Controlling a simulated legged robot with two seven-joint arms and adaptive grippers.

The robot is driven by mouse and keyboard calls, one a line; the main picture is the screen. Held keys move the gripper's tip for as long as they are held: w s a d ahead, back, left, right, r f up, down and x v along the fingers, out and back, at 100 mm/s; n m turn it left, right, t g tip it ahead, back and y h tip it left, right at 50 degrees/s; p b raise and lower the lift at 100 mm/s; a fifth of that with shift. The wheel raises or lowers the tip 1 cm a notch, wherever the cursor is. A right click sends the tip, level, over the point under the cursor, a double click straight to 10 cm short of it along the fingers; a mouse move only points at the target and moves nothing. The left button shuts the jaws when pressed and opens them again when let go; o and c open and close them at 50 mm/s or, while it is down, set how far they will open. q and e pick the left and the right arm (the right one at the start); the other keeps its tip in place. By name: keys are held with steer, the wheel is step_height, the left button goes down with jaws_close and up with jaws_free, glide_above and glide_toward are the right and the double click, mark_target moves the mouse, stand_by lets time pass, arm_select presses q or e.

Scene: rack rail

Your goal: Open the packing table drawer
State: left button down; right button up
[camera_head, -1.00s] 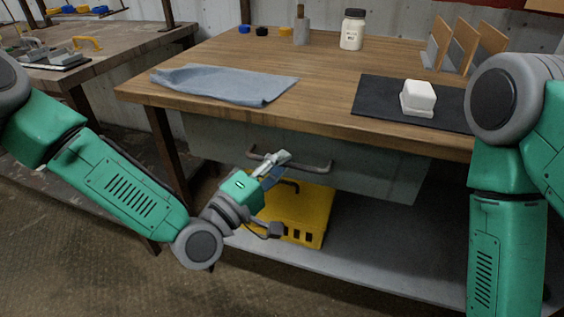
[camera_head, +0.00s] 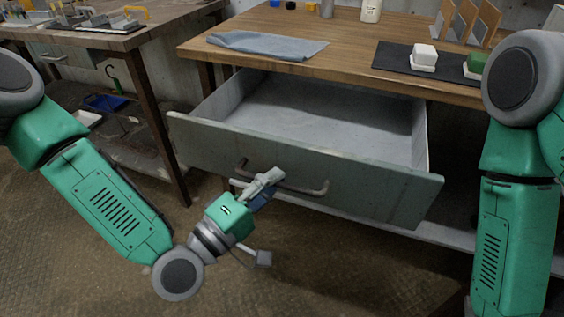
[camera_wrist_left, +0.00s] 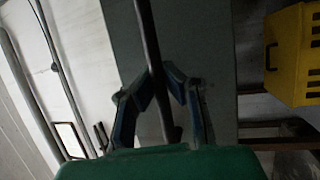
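The packing table (camera_head: 440,93) has a wooden top. Its grey drawer (camera_head: 385,192) is pulled well out, and the inside that shows is bare. A dark bar handle (camera_head: 315,190) runs across the drawer front. My left gripper (camera_head: 268,182) is at the left part of this handle. In the left wrist view the handle (camera_wrist_left: 148,35) passes between the blue-padded fingers of my left gripper (camera_wrist_left: 163,78), whose tips come together around it. My right arm is at the right of the head view, but its gripper is out of view.
A blue cloth (camera_head: 265,45), a black mat (camera_head: 400,64) and a white block (camera_head: 423,56) lie on the tabletop. Another workbench (camera_head: 110,38) stands at the left. A yellow case (camera_wrist_left: 295,55) shows in the left wrist view. Open floor lies in front of the drawer.

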arm_select(q)
steer(key=shift+s+a+f, duration=0.2)
steer(key=shift+s, duration=0.3)
steer(key=shift+s+a+f, duration=0.15)
steer(key=shift+s+a, duration=0.05)
steer(key=shift+s, duration=0.25)
arm_select(e)
steer(key=shift+s+a+r, duration=0.15)
steer(key=shift+s+a, duration=0.05)
steer(key=shift+s, duration=0.15)
steer(key=shift+d, duration=0.1)
arm_select(q)
steer(key=c, duration=1.6)
jaws_free()
steer(key=shift+w, duration=0.1)
arm_select(e)
steer(key=shift+w, duration=0.1)
arm_select(q)
steer(key=shift+r, duration=0.15)
steer(key=v, duration=1.2)
